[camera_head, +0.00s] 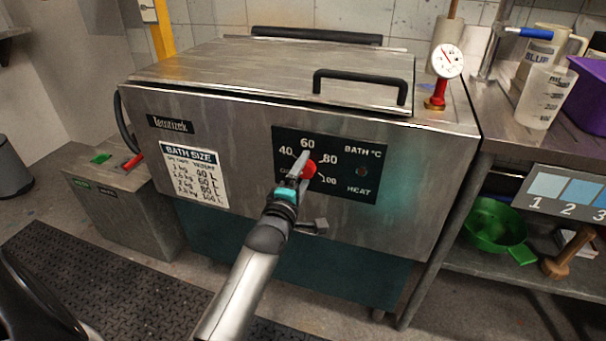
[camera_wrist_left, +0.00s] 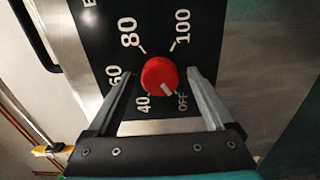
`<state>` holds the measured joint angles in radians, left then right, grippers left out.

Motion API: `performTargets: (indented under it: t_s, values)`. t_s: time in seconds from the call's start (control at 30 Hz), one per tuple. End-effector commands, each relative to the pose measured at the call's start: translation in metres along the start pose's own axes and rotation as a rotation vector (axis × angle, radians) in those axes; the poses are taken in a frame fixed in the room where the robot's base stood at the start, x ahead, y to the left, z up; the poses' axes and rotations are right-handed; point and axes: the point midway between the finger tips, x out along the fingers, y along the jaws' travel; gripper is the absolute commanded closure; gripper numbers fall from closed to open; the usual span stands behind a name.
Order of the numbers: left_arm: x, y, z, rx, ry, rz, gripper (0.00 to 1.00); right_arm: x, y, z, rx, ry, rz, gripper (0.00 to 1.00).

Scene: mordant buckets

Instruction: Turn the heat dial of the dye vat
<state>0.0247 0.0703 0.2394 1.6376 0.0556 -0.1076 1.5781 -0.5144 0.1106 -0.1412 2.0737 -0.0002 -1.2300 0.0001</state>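The dye vat (camera_head: 240,125) is a steel box with its lid closed. Its black dial panel (camera_head: 358,185) carries a red heat dial (camera_head: 309,169), with markings from OFF through 40, 60, 80 and 100. In the left wrist view the red dial (camera_wrist_left: 160,74) has a white mark on the side toward OFF. My left gripper (camera_head: 300,168) is at the dial. In the left wrist view my left gripper's fingers (camera_wrist_left: 161,74) are open, one on each side of the dial, with small gaps showing. My right gripper is not in view.
The vat lid has a black handle (camera_head: 362,82). A gauge (camera_head: 447,61) stands on a red fitting at the vat's right. A side table (camera_head: 500,137) holds a clear jug (camera_head: 544,98) and a purple bin (camera_head: 588,95). A grey box (camera_head: 128,210) stands left of the vat.

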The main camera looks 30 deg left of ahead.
Motion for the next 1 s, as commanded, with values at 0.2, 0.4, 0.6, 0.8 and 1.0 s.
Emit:
performTargets:
  t_s: [0.2,0.4,0.6,0.8,1.0]
  values:
    - [-0.0002,0.0,-0.0001,0.0,0.0,0.0,0.39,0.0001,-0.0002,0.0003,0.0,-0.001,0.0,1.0]
    - [-0.0003,0.0,-0.0001,0.0,0.0,0.0,0.62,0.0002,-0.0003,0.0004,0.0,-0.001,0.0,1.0]
    - [-0.0003,-0.0001,-0.0001,0.0,0.0,0.0,0.84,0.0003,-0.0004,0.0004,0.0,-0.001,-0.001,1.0]
    - [-0.0003,-0.0001,-0.0001,0.001,0.0,0.0,0.99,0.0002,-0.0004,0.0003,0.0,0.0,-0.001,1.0]
    - [-0.0003,0.0007,0.0,0.026,0.0,-0.001,0.99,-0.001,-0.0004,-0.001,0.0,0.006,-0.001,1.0]
